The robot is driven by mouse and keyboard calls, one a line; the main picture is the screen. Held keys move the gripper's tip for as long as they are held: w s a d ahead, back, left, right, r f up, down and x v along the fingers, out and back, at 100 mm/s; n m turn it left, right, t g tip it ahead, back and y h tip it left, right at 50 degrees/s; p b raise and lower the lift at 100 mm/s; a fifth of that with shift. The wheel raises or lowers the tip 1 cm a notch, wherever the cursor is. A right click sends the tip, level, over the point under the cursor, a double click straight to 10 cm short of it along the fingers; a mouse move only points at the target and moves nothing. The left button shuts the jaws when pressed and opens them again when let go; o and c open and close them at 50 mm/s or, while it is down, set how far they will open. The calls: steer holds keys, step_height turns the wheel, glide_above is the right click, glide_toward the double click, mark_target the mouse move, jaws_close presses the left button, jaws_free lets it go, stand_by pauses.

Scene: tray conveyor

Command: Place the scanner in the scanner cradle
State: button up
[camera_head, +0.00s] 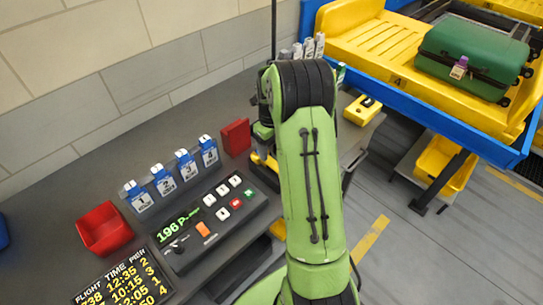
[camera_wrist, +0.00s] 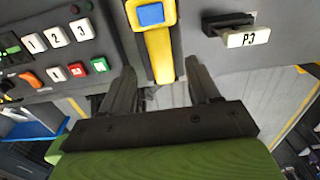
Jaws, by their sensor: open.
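The yellow scanner (camera_wrist: 158,48) with a blue square face lies on the dark counter in the wrist view. Its narrow lower end lies between the fingertips of my gripper (camera_wrist: 163,72), which is open with a finger on either side. I see no grip on it. In the head view a small yellow part of the scanner (camera_head: 262,160) shows left of my arm, which hides the rest and my fingers.
A button panel (camera_head: 210,218) lies left of the scanner. Numbered blue tag holders (camera_head: 164,180), a red bin (camera_head: 104,229) and a red block (camera_head: 236,138) line the counter. A green suitcase (camera_head: 470,58) lies on a yellow tray.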

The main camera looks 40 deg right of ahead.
mark_target(271, 162)
steer(key=s+a+r+n+t, duration=0.1)
steer(key=s+a+r+n, duration=0.1)
steer(key=a+r+n, duration=0.35)
steer(key=s+a+r+n, duration=0.1)
steer(key=a+r+n, duration=0.15)
steer(key=r, duration=0.65)
steer(key=s+a+r+n+t, duration=0.2)
steer(key=s+a+n, duration=0.4)
steer(key=s+n, duration=0.4)
steer(key=s+a+r+n+t, duration=0.2)
steer(key=s+a+n, duration=0.4)
steer(key=s+n, duration=0.4)
steer(key=n, duration=0.6)
steer(key=shift+s+r+t+p, duration=0.15)
steer(key=shift+r+t+p, duration=0.15)
steer(key=shift+r+p, duration=0.1)
